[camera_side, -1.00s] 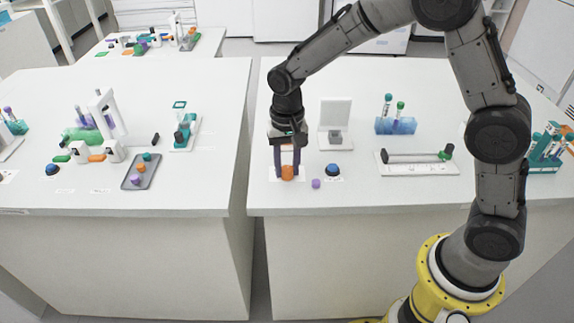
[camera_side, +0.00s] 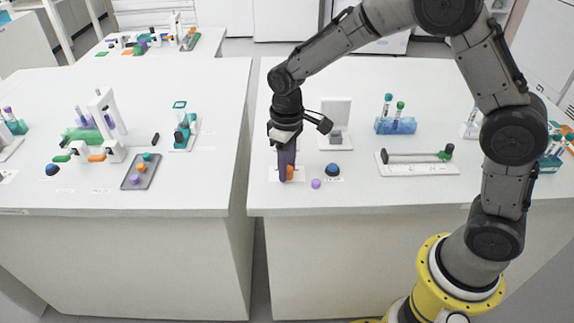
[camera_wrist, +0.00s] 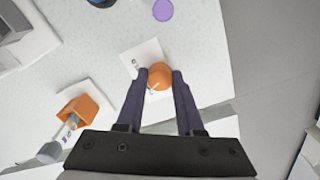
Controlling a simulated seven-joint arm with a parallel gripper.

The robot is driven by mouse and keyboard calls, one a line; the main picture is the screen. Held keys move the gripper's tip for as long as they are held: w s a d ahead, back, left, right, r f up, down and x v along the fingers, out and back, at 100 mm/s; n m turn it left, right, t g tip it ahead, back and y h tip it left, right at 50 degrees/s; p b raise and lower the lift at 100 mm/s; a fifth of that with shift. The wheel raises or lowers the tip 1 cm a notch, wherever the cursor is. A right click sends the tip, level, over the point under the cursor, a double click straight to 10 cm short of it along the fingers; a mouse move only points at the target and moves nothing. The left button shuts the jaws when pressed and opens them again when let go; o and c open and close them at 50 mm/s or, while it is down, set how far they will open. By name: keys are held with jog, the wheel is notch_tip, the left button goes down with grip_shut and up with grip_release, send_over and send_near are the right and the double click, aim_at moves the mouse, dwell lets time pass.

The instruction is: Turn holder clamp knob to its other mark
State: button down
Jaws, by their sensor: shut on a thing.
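The orange clamp knob (camera_wrist: 160,76) sits between my gripper's (camera_wrist: 161,84) two purple fingers in the wrist view, with a finger against each side. A small white line or pointer shows on the knob's near side. The knob is on a white plate (camera_wrist: 139,59) with a small dark mark left of it. In the side view my gripper (camera_side: 287,179) points down at the knob (camera_side: 290,173), and its fingers hide most of it. An orange holder (camera_wrist: 86,107) with a clear tube (camera_wrist: 66,132) shows left of the gripper in the wrist view.
A purple disc (camera_side: 316,183) and a blue dome button (camera_side: 333,170) are right of the knob. A white device (camera_side: 335,122) stands behind, with a blue tube rack (camera_side: 395,125) and a slide track (camera_side: 416,160) farther right. The table's front edge is close.

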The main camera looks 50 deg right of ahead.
jog(key=shift+r+n, duration=0.1)
jog(key=shift+n, duration=1.2)
jog(key=c, duration=0.5)
grip_release()
jog(key=shift+c, duration=0.2)
notch_tip(320, 180, up, 14)
